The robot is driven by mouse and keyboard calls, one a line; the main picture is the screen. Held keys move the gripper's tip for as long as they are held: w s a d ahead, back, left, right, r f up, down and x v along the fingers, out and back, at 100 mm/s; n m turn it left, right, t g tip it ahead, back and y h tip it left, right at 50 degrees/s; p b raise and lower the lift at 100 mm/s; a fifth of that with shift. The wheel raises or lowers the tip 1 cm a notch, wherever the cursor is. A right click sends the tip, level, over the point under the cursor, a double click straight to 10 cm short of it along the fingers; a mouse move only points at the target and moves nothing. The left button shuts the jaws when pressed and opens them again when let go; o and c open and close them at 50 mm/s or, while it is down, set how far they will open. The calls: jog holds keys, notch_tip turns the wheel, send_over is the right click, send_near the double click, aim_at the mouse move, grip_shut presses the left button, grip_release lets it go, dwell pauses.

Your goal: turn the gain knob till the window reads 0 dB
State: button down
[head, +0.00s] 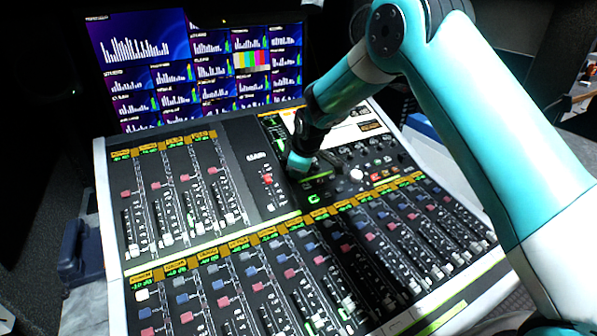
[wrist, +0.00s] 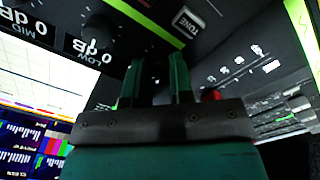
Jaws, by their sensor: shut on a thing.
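My gripper (head: 300,162) is down at the upper middle of the mixing console (head: 118,240), beside the knob section. In the wrist view its two teal fingers (wrist: 158,62) are shut on a small dark knob (wrist: 156,78), which is mostly hidden between them. Its label is not visible, so I cannot tell from print that it is the gain knob. Two nearby windows read 0 dB, one labelled LOW (wrist: 88,47) and one labelled MID (wrist: 27,25). I cannot make out a window labelled gain. In the head view my gripper covers the knob.
A bank of monitors (head: 137,50) stands behind the console. Several faders fill its front and left, with a white round knob (head: 356,174) right of my gripper. A label reading TUNE (wrist: 188,25) and a red part (wrist: 212,95) are close to the fingers.

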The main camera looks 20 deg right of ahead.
jog(key=shift+n, duration=1.2)
jog(key=shift+b, duration=0.3)
jog(key=c, duration=1)
grip_release()
jog(key=shift+r, duration=0.1)
jog(key=b+v, duration=0.2)
jog(key=v, duration=1.5)
jog(key=shift+r, duration=0.15)
